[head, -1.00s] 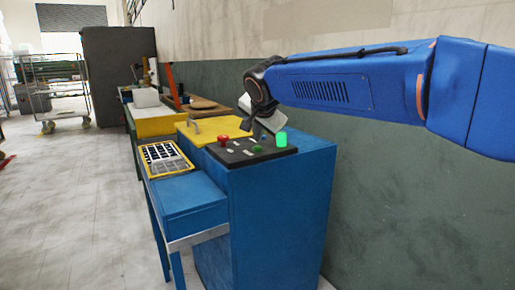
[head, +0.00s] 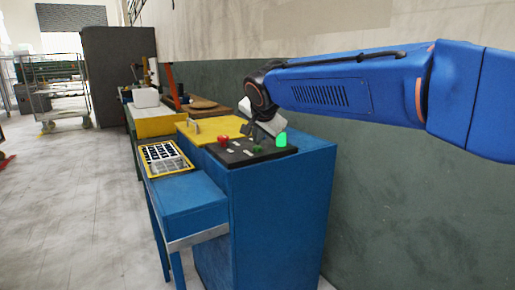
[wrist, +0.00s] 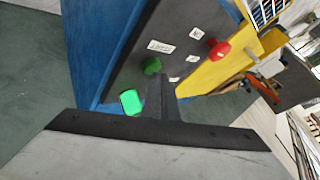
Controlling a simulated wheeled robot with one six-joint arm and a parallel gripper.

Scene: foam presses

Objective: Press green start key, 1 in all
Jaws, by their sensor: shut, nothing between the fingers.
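The black control panel (head: 236,157) lies on top of the blue cabinet. It carries a small dark green button (head: 258,149), which also shows in the wrist view (wrist: 152,66). A brighter green, glowing cylinder (head: 281,139) stands at the panel's right end and shows in the wrist view (wrist: 131,102). A red mushroom button (head: 223,140) sits near the panel's far left corner. My gripper (wrist: 163,79) is shut and empty, above the panel. In the wrist view its tips appear beside the dark green button, with a small gap in the picture; contact cannot be told.
Small white labels (wrist: 160,46) lie by the buttons. A yellow surface with a handle (head: 226,127) is behind the panel. The wall (head: 395,200) runs close along the right; the floor at left is open.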

